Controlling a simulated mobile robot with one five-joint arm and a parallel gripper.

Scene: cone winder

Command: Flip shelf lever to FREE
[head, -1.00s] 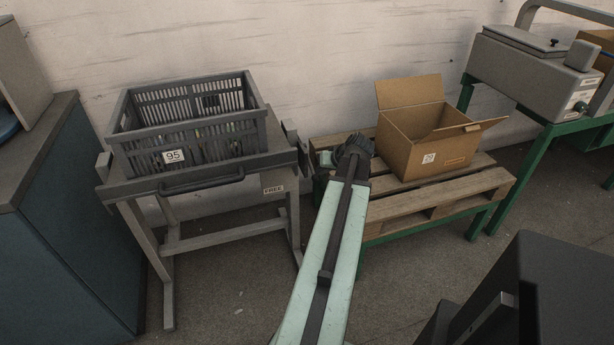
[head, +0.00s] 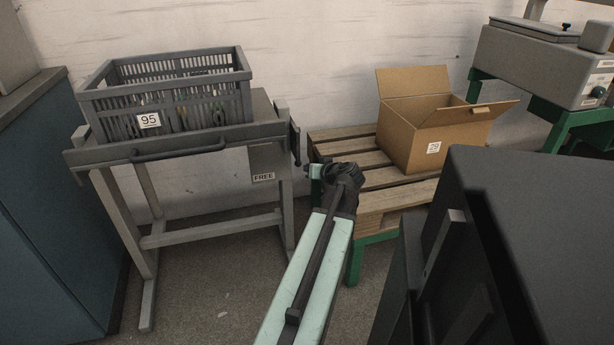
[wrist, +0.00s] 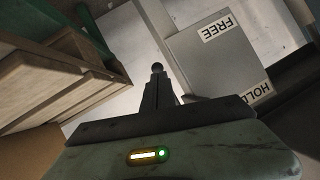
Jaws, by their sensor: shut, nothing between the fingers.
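The shelf (head: 196,146) is a grey stand with a front handle. A grey plate under its right end carries a FREE label (head: 263,177). My gripper (wrist: 159,84) is shut and empty. In the head view my gripper's end is right of the shelf, its fingers not clearly visible.
A grey crate (head: 170,98) marked 95 sits on the shelf. To the right, an open cardboard box (head: 410,145) stands on a wooden pallet (head: 350,145) over a green frame, close to my arm. A blue cabinet (head: 50,200) stands left.

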